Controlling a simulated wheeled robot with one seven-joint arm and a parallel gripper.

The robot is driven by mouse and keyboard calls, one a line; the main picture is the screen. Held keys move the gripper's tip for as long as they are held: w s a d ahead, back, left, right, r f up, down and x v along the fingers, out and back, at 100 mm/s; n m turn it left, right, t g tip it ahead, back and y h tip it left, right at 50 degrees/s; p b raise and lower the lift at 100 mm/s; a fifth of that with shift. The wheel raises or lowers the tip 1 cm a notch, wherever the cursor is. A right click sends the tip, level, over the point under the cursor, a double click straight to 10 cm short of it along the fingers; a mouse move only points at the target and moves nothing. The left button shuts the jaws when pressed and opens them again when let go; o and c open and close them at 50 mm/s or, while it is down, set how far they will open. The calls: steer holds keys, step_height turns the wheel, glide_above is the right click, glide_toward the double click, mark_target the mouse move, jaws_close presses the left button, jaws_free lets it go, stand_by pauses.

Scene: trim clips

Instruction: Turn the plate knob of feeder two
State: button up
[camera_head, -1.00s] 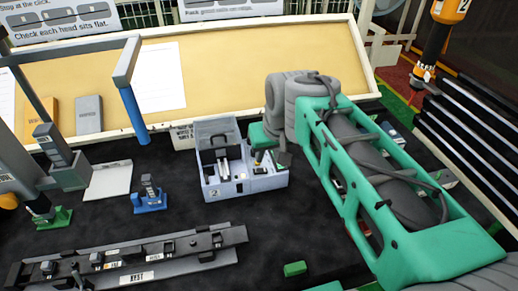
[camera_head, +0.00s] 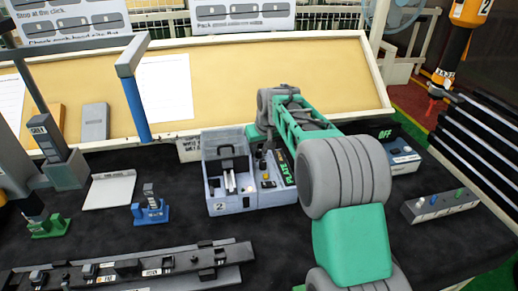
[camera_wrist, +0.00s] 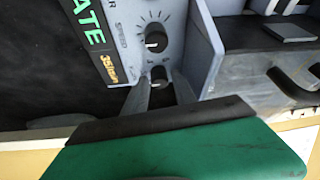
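Feeder two (camera_head: 232,203) is a pale grey box marked 2 on the dark bench in the head view. Its panel has a display (camera_wrist: 88,22) reading PLATE and 35/min in the wrist view. An upper black knob (camera_wrist: 155,41), by the word SPEED, is uncovered. A lower black knob (camera_wrist: 158,74) lies at my fingertips. My gripper (camera_wrist: 159,80) has its two grey fingers apart, one on each side of the lower knob; contact is not clear. In the head view my arm partly hides the panel, and the gripper is too small to make out.
A grey box (camera_head: 402,160) with an OFF display stands right of feeder two. A grey block with coloured buttons (camera_head: 440,206) lies farther right. A blue stand (camera_head: 150,214) and a dark rail (camera_head: 130,268) are on the left. The sloped tan board (camera_head: 250,80) rises behind.

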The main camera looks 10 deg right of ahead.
steer(key=shift+c, duration=0.2)
jaws_close()
stand_by(0.6)
steer(key=n+y+p, duration=0.1)
steer(key=n, duration=0.2)
steer(key=shift+w+d, duration=0.1)
steer(key=shift+d, duration=0.05)
steer(key=n+g+y+p, duration=0.1)
steer(key=n+p, duration=0.1)
steer(key=n, duration=0.1)
steer(key=shift+r, duration=0.2)
steer(key=n+g+y+p, duration=0.1)
steer(key=n+p, duration=0.3)
steer(key=shift+w+d+p, duration=0.1)
steer(key=shift+p, duration=0.25)
steer(key=shift+f+n+g+p, duration=0.15)
steer(key=shift+n+g+p, duration=0.25)
steer(key=shift+n+p, duration=0.45)
